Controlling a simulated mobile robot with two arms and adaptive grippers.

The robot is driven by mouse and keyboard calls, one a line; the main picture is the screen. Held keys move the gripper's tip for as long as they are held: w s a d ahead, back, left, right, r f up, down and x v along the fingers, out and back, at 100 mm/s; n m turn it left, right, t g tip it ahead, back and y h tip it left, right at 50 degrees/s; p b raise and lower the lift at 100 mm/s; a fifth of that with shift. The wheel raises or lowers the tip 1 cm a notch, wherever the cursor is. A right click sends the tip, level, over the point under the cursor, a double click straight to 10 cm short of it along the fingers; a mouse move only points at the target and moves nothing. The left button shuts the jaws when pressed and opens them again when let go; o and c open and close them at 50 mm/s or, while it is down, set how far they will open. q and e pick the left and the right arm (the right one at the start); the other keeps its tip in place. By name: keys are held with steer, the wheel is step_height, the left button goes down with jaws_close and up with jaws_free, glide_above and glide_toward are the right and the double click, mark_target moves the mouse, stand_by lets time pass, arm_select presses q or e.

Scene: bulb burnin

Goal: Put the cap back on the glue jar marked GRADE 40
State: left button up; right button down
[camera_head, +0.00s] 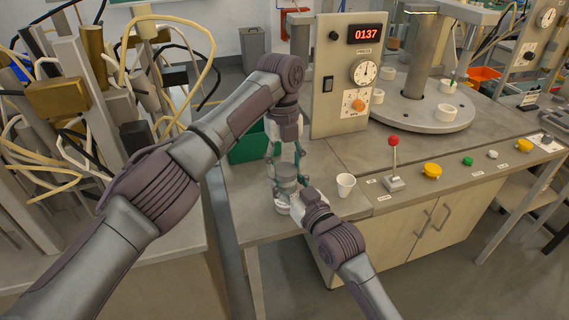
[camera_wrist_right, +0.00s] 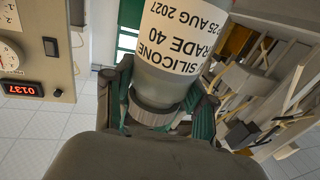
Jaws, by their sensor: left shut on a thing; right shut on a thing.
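The glue jar (camera_wrist_right: 172,48) fills the upper middle of the right wrist view. Its white label reads SILICONE, GRADE 40 (first letter cut off) and a date. A grey ribbed cap (camera_wrist_right: 157,108) sits at the jar's end, between dark fingers with green pads. The fingers hide much of the jar, and I cannot tell how the cap is seated.
A white cup (camera_head: 345,185) stands just right of the jar. A red-knobbed lever (camera_head: 394,160) and the control panel (camera_head: 345,85) are further right. A green bin (camera_head: 248,145) is behind my left arm, and a cable-filled rack (camera_head: 85,110) is at left.

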arm_select(q)
steer(key=o, duration=0.8)
steer(key=shift+c, duration=0.2)
steer(key=shift+r, duration=2.25)
steer(key=shift+c, duration=0.5)
